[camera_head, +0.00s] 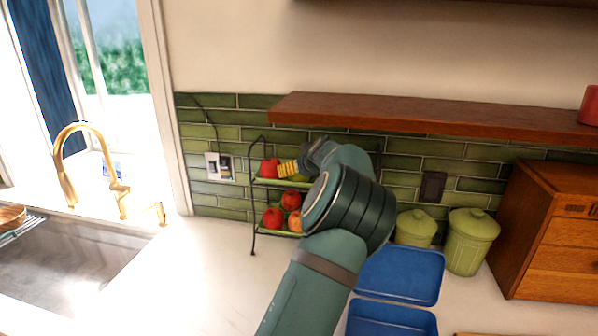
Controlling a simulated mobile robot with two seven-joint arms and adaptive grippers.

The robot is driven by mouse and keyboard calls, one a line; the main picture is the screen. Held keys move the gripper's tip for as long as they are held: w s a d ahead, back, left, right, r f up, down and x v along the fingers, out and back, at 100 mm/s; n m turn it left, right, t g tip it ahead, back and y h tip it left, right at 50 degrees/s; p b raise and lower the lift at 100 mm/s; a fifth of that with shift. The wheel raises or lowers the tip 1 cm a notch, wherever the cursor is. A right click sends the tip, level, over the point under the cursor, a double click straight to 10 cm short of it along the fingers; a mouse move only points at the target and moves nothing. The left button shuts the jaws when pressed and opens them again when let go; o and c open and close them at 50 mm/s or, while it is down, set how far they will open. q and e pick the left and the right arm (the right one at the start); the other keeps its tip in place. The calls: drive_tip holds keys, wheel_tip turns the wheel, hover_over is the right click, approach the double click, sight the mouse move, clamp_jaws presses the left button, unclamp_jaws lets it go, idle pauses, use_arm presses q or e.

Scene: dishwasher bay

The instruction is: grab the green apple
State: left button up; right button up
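A two-tier wire fruit rack (254,215) stands on the counter against the green tiles. A red apple (269,168) sits at the left of its upper tier. A green patch (299,178) shows beside it under my gripper; I cannot tell whether this is the green apple or the tray. Several red and orange-red fruits (273,218) lie on the lower tier. My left arm reaches up to the rack, and my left gripper (287,169) is at the upper tier, just right of the red apple. Its fingers are mostly hidden by the wrist. My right gripper is not in view.
A wooden shelf (430,118) overhangs the rack area. Two green lidded canisters (471,240), blue containers (402,274) and a wooden drawer cabinet (555,240) stand to the right. A sink with a gold faucet (118,190) is at left. The counter (205,275) before the rack is clear.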

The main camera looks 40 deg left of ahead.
use_arm(q)
drive_tip(key=shift+w+a+f, duration=0.15)
drive_tip(key=shift+a+f, duration=0.1)
drive_tip(key=shift+a, duration=0.1)
drive_tip(key=c, duration=1.3)
drive_tip(key=shift+r, duration=0.1)
